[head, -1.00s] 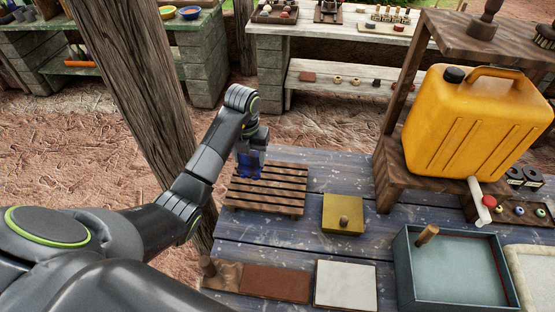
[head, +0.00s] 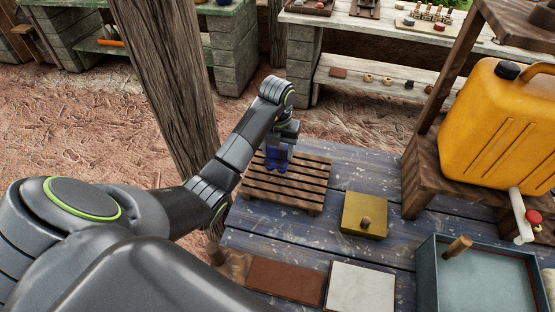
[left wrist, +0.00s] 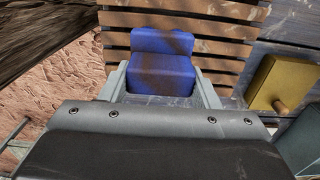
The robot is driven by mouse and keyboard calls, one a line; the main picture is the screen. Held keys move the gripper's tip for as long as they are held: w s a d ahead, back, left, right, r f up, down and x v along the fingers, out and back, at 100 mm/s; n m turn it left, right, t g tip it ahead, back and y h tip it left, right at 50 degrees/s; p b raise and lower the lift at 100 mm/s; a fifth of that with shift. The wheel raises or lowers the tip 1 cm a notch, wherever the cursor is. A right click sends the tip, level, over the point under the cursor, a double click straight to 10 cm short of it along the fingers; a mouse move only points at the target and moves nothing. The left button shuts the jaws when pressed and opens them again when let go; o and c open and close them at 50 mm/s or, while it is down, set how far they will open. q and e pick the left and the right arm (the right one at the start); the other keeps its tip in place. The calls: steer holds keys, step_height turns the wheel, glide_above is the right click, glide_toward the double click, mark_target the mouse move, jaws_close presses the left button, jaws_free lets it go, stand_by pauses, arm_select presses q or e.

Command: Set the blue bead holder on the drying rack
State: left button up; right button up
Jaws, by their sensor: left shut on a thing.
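The blue bead holder (head: 278,158) is a small stepped blue block held in my left gripper (head: 281,147). The gripper is shut on it, over the far part of the slatted wooden drying rack (head: 292,190). In the left wrist view the blue bead holder (left wrist: 162,62) sits between the two fingers (left wrist: 160,88), with the slats of the drying rack (left wrist: 215,30) behind it. I cannot tell whether the holder touches the slats. My right gripper is not in view.
A yellow-brown square block with a knob (head: 364,215) stands right of the rack. A grey-blue basin (head: 480,275), a white tile (head: 360,288) and a red-brown tile (head: 285,281) lie nearer. A yellow jerrycan (head: 500,125) stands on a wooden stand. A wooden post (head: 170,80) rises at left.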

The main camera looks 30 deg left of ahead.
mark_target(278, 157)
arm_select(q)
step_height(278, 157, down, 2)
steer(key=shift+f+p, duration=0.2)
steer(key=shift+p, duration=0.35)
steer(key=shift+f, duration=0.35)
steer(key=o, duration=1.2)
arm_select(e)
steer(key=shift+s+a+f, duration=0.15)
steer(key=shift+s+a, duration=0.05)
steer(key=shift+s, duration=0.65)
